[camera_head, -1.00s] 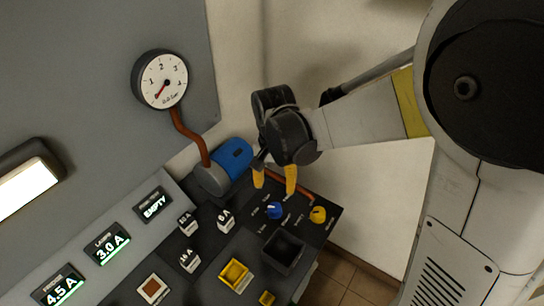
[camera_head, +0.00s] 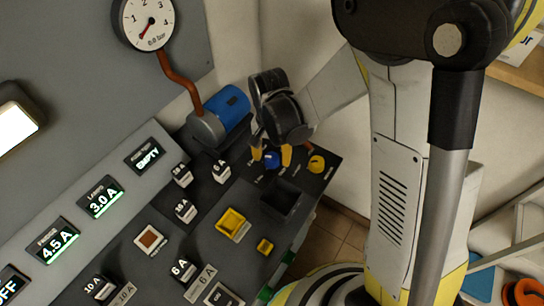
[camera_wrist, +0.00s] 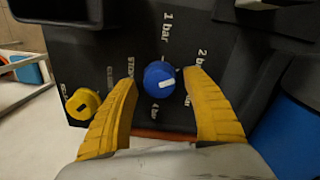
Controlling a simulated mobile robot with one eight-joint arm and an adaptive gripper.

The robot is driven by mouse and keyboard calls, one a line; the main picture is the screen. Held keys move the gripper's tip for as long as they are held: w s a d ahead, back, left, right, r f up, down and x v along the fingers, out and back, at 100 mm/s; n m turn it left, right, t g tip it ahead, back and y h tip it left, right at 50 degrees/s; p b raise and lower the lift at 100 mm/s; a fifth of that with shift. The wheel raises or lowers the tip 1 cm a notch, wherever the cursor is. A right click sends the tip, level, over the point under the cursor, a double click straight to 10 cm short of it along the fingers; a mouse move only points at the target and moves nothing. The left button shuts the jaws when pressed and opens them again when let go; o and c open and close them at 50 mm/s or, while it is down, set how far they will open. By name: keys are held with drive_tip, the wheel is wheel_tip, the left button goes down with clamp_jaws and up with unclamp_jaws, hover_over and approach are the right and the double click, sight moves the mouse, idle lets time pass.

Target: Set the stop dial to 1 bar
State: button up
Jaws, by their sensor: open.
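The stop dial is a blue knob (camera_head: 272,160) with a white mark, on the dark panel. In the wrist view the blue knob (camera_wrist: 157,73) has "1 bar" printed above it, "2 bar" to its right and a "STOP" label to its left. Its white mark lies nearly level, off the "1 bar" label; which end points is hard to tell. My gripper (camera_wrist: 161,77) is open, with one yellow finger on each side of the knob. In the head view my gripper (camera_head: 270,156) partly hides the labels.
A yellow knob (camera_wrist: 83,103) is left of the dial. A blue motor (camera_head: 227,107) stands behind the panel. A pressure gauge (camera_head: 148,22) has its needle near the low end.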

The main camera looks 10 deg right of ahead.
drive_tip(key=c, duration=1.2)
drive_tip(key=shift+o, duration=0.2)
drive_tip(key=shift+n, duration=0.3)
drive_tip(key=n+b, duration=0.1)
drive_tip(key=n, duration=0.4)
drive_tip(key=shift+a, duration=0.1)
drive_tip(key=n, duration=0.6)
drive_tip(key=shift+a+b, duration=0.1)
drive_tip(key=shift+b, duration=0.3)
drive_tip(key=shift+n, duration=0.3)
